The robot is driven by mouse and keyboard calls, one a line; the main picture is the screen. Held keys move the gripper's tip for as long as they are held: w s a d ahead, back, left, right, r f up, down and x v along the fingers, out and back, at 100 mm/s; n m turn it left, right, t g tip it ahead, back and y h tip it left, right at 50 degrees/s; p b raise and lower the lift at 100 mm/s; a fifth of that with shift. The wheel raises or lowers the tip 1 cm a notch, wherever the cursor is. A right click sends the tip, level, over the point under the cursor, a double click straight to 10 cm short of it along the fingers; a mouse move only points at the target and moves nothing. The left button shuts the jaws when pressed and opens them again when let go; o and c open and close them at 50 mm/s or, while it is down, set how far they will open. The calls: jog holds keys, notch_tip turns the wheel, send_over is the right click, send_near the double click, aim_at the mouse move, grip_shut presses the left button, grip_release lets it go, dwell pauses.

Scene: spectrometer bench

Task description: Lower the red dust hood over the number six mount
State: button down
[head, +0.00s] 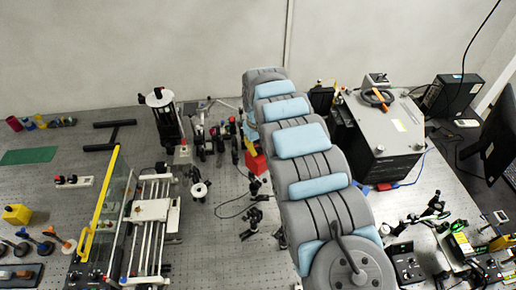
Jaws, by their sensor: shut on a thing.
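The red dust hood (256,163) shows as a small red box shape at the middle of the bench, just left of my arm. My gripper (248,134) points down above it at the end of my arm and is partly hidden by the arm. It is shut on the red hood. Several dark optical mounts (220,135) stand in a row just left of the hood. I cannot read any numbers, so I cannot tell which mount is number six. How far the hood is above the bench is unclear.
A rail stage (152,210) with a yellow-edged clear panel stands left of centre. A black post with a white disc (159,97) stands behind it. A grey box (385,135) is right of my arm. Small posts (252,215) and a loose cable lie in front of the hood.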

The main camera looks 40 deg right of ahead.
jog(key=shift+f+b, duration=1.65)
jog(key=shift+f, duration=2.65)
dwell(1.3)
jog(key=c, duration=1.1)
grip_release()
jog(key=shift+r, duration=0.15)
notch_tip(320, 180, up, 10)
jog(key=shift+d+r, duration=0.15)
jog(key=shift+s+a+r, duration=0.1)
jog(key=shift+a+r, duration=0.1)
jog(key=shift+r, duration=0.5)
